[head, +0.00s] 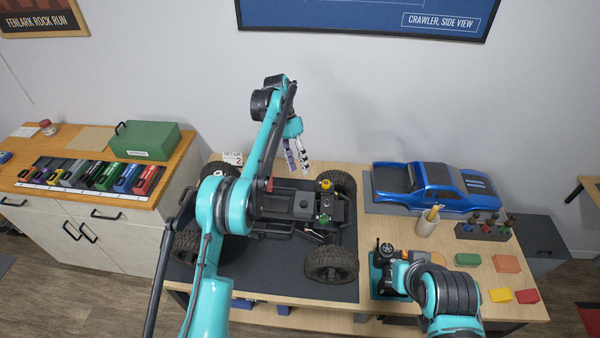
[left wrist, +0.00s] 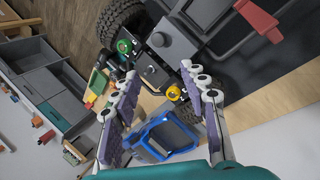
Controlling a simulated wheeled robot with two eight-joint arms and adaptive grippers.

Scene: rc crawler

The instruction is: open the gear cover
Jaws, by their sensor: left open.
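The crawler chassis (head: 290,205) stands on a dark mat, with a yellow cap (head: 326,184) and a green cap (head: 324,219) at its right end. Black housings (head: 304,207) lie between them; I cannot tell for sure which part is the gear cover. My left gripper (head: 297,166) is open and empty above the far side of the chassis. In the left wrist view its spread fingers (left wrist: 163,77) frame the yellow cap (left wrist: 174,94) and a dark housing (left wrist: 154,72). The green cap (left wrist: 124,46) lies farther up-left. My right arm is at the lower right; its fingers are not clear.
A blue car body (head: 430,187) lies on a grey mat at the back right. A pen cup (head: 427,222), a bottle rack (head: 484,228) and coloured blocks (head: 506,263) stand in front of it. A side cabinet (head: 95,235) stands left.

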